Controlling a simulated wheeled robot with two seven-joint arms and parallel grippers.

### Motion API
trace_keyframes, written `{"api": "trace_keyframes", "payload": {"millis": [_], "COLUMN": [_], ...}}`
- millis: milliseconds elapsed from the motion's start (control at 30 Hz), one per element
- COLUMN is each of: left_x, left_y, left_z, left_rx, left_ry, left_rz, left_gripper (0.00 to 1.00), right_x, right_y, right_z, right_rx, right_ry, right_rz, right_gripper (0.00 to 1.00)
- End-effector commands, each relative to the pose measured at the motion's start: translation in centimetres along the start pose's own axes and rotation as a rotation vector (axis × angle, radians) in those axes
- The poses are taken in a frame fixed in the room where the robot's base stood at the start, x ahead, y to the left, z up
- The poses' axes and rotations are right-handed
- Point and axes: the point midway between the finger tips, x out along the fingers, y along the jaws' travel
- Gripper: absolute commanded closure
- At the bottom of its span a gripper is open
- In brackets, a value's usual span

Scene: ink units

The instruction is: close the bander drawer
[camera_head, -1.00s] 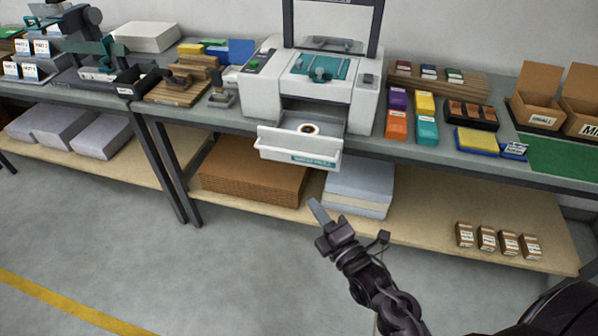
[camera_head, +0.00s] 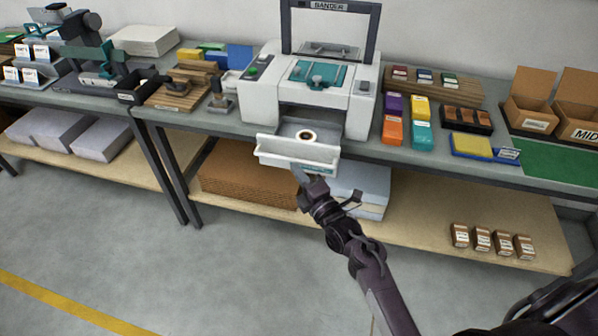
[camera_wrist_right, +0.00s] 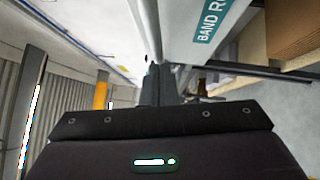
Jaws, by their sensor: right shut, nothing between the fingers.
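The bander (camera_head: 312,88) is a white machine with a teal top plate on the bench. Its white drawer (camera_head: 297,152) stands pulled out at the front, with a round roll (camera_head: 304,136) lying inside. My right gripper (camera_head: 298,172) is shut and empty, its tip just below the drawer's front face and overlapping its lower edge in the head view; I cannot tell whether they touch. In the right wrist view the drawer front with its teal label (camera_wrist_right: 216,20) is close beside the fingers (camera_wrist_right: 158,82). My left gripper is not in view.
The grey bench (camera_head: 372,152) holds coloured boxes (camera_head: 408,120) right of the bander and a wooden block with a stamp (camera_head: 178,88) to its left. The floor in front is clear.

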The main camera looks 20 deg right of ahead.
Motion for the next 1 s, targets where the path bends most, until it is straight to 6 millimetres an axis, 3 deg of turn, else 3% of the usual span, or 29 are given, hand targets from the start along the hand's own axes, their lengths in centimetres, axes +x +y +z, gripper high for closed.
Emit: {"api": "trace_keyframes", "payload": {"millis": [367,1000], "left_x": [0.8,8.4], "left_y": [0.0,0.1], "left_z": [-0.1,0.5], "left_rx": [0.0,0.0], "left_ry": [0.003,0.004], "left_rz": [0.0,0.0], "left_gripper": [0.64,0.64], "right_x": [0.7,8.9], "right_y": [-0.4,-2.8], "right_z": [0.8,9.2], "right_rx": [-0.003,-0.004], "right_ry": [0.0,-0.002], "right_rz": [0.002,0.002], "right_gripper": [1.0,1.0]}}
